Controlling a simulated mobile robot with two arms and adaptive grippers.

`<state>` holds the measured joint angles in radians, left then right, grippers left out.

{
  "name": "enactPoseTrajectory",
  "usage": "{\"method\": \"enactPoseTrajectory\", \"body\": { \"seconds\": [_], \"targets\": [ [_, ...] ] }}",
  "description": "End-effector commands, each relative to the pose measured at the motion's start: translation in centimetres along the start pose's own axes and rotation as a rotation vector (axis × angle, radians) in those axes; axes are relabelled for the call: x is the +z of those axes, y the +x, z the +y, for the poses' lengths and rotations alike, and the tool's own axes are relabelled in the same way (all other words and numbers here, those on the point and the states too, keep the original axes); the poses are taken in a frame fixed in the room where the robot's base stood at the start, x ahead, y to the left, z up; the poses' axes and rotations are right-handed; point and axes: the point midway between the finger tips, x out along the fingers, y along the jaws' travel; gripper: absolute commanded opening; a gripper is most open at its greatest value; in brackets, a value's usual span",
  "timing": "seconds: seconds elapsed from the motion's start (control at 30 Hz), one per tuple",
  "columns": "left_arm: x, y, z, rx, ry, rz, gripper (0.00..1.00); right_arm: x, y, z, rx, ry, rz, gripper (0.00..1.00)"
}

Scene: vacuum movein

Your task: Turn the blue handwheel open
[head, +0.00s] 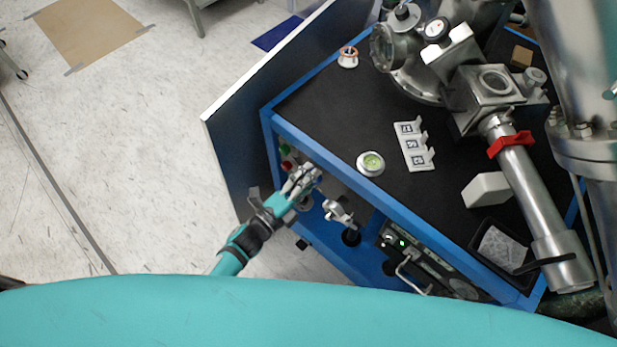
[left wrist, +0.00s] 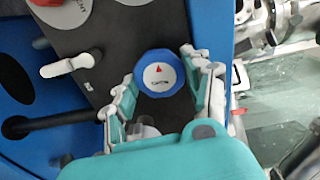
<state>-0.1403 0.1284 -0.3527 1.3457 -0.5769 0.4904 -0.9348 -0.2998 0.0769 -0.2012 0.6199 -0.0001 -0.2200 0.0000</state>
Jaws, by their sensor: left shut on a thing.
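The blue handwheel (left wrist: 160,73) has a white face with a red arrow pointing up in the left wrist view. It sits on a dark panel of the blue cabinet. My left gripper (head: 303,178) is at the cabinet's front face in the head view. In the head view the gripper hides the handwheel. My right gripper is not in view.
A white lever (left wrist: 75,59) and a dark rod (left wrist: 55,121) are close to the handwheel. A metal handle (head: 340,212) sticks out right of my gripper. The cabinet's black top (head: 325,110) carries a green-centred round part (head: 371,163) and steel piping (head: 530,185). Open floor lies left.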

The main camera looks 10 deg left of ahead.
Motion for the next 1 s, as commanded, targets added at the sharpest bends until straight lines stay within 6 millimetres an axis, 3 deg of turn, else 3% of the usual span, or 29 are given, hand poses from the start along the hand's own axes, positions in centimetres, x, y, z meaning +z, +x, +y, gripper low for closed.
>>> {"method": "enactPoseTrajectory", "body": {
  "seconds": [1.0],
  "targets": [
    [0.1,-0.1,0.0,0.003,-0.965,-0.002,0.18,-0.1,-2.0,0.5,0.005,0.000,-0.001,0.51]
  ]
}}
